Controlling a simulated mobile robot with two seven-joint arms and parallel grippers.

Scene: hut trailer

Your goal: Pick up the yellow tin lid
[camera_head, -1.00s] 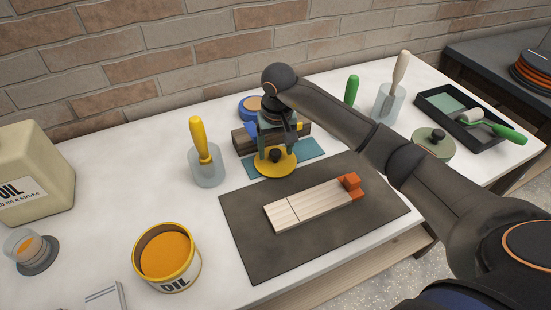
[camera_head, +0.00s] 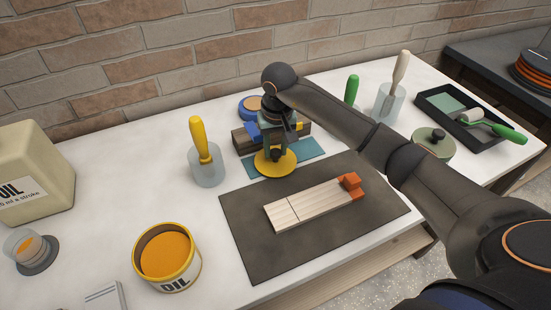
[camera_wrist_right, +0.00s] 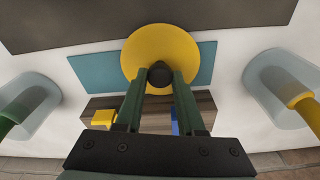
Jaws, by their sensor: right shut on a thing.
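The yellow tin lid (camera_head: 275,168) is a round disc with a dark knob (camera_wrist_right: 160,74) at its middle. It is at the teal mat (camera_head: 310,149), near the back of the white table; I cannot tell whether it touches the mat. My right gripper (camera_head: 275,153) points down over the lid, and its fingers are shut on the knob, one on each side in the right wrist view (camera_wrist_right: 160,78). The open yellow tin (camera_head: 190,276) with orange contents stands at the front left. My left gripper does not show.
A glass with a yellow-handled brush (camera_head: 207,168) stands left of the lid. A wooden block (camera_head: 243,141) lies behind it. A dark mat (camera_head: 255,245) with a pale wooden board (camera_head: 305,205) lies in front. Bare table lies between the tin and the glass.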

